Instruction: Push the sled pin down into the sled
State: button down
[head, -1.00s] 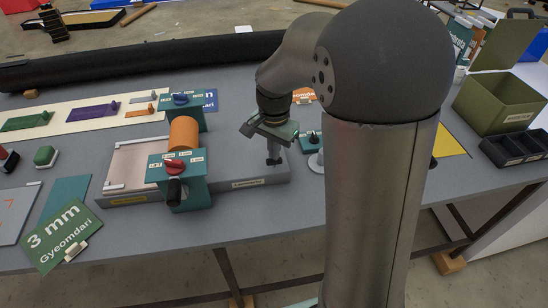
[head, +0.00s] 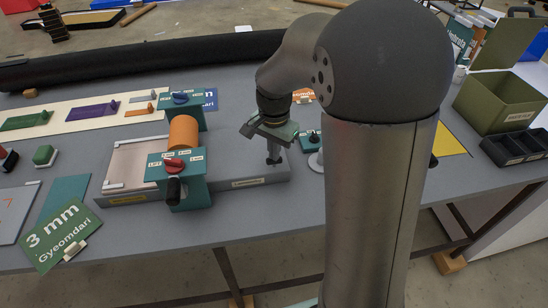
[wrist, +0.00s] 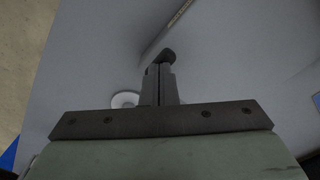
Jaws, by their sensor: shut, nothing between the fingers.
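My gripper (head: 273,158) points down with its fingers together and empty, over the right end of a long low grey base (head: 226,188). I take this base to be part of the sled, but cannot be sure. In the wrist view the fingertips (wrist: 161,72) are right at a dark round knob (wrist: 168,56), which looks like the sled pin. The fingers partly cover the knob, and I cannot tell if they touch it. Teal blocks (head: 192,186) with an orange roller (head: 183,132) and a red knob stand across the base, left of the gripper.
A small teal block with a dark knob (head: 312,140) and a white round piece (head: 316,161) stand to the right of my gripper. A green sign (head: 62,235) lies at the front left. An olive bin (head: 497,103) and black tray (head: 512,148) are at the right.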

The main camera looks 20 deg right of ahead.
jog(key=shift+f, duration=0.5)
jog(key=shift+r+p, duration=1.7)
jog(key=shift+r, duration=0.9)
jog(key=s+r+n+t, duration=0.1)
jog(key=s+n, duration=0.8)
jog(key=s, duration=1.1)
jog(key=shift+s+r+n, duration=0.4)
jog(key=shift+r, duration=0.2)
